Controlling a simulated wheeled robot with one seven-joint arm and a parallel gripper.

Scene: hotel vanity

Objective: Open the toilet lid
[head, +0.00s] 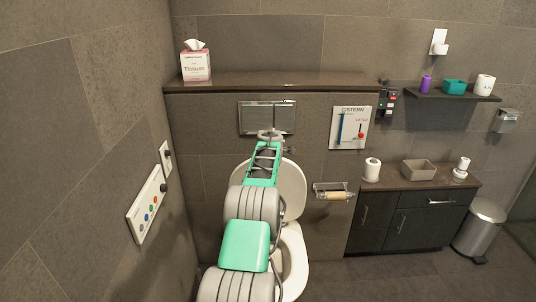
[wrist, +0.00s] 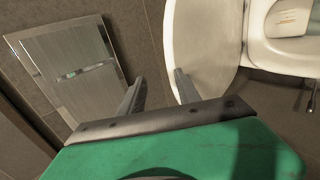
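The toilet lid (head: 294,186) stands raised, close to upright, behind the bowl in the head view. Its pale face fills the upper middle of the wrist view (wrist: 198,45). The toilet bowl (head: 297,262) is uncovered, partly hidden by my arm; it shows at the upper right of the wrist view (wrist: 288,55). My gripper (wrist: 160,78) is open with nothing between its fingers. Its right finger overlaps the lid's edge in the wrist view; I cannot tell whether they touch. In the head view my gripper (head: 269,136) is near the lid's top, before the wall.
A metal flush plate (head: 267,118) is on the wall just behind my gripper. A ledge (head: 270,81) with a tissue box (head: 195,63) runs above. A paper holder (head: 334,191) and dark cabinet (head: 412,215) are to the right. The left wall carries a button panel (head: 147,204).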

